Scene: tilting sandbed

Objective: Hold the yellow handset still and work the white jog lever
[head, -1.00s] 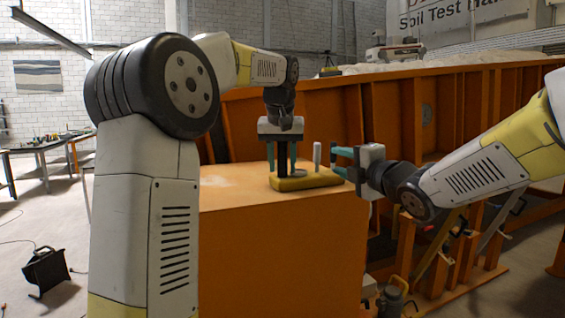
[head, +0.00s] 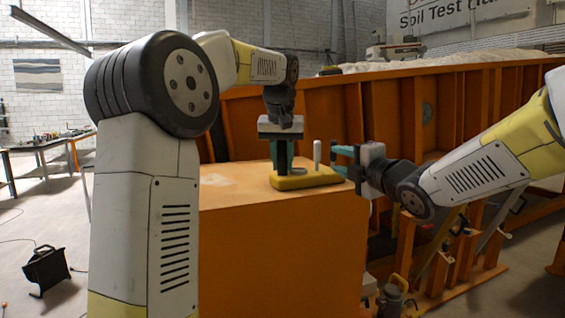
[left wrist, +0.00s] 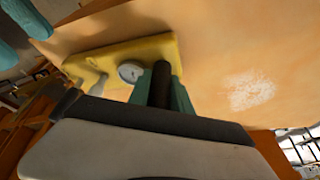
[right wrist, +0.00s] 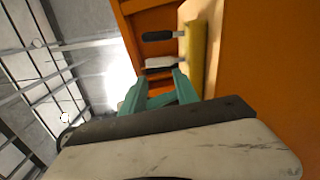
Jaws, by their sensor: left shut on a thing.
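The yellow handset (head: 320,179) lies flat on top of the orange block, with a dark upright post and the upright white jog lever (head: 318,150) on it. My left gripper (head: 282,158) points down and is shut on the dark post; the left wrist view shows the post (left wrist: 160,86) at its teal fingers. My right gripper (head: 338,161) is level, open and empty, its fingertips just right of the lever and apart from it in the head view. In the right wrist view the lever (right wrist: 160,62) lies ahead of the open fingers.
The orange block (head: 275,250) has clear top surface left of the handset. The ribbed orange sandbed wall (head: 390,110) stands behind and to the right. A small round dial (left wrist: 131,71) sits on the handset beside the post.

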